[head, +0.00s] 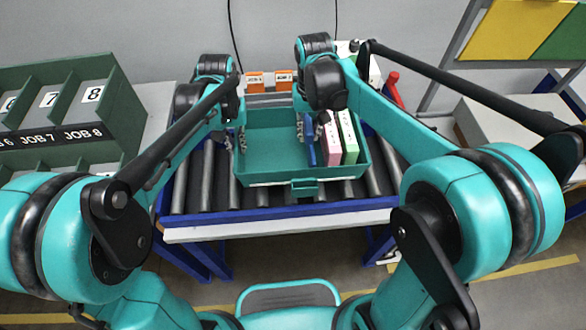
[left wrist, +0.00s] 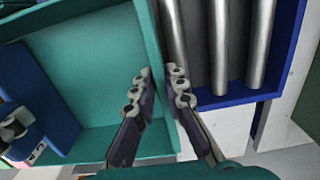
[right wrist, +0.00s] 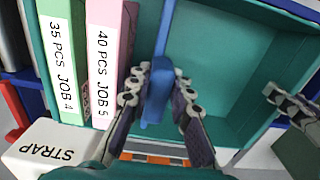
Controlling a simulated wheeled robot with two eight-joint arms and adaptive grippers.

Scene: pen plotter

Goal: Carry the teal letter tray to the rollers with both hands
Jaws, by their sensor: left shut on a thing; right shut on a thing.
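The teal letter tray (head: 259,173) is over the rollers (head: 207,178) on a blue-framed stand; I cannot tell if it rests on them. Inside it at the right stand a blue upright piece (head: 310,152), a pink box (head: 331,143) and a green box (head: 348,137). My left gripper (head: 238,138) is shut on the tray's left wall, with one finger on each side in the left wrist view (left wrist: 158,82). My right gripper (head: 303,128) is inside the tray. In the right wrist view (right wrist: 160,95) it is shut on the blue piece, beside the pink box.
A green sorter (head: 65,105) with numbered bays stands at the left. Orange labelled blocks (head: 268,80) are behind the tray. A red handle (head: 394,88) is at the right of the rollers. A white STRAP box (right wrist: 52,148) shows in the right wrist view. Bare rollers lie either side.

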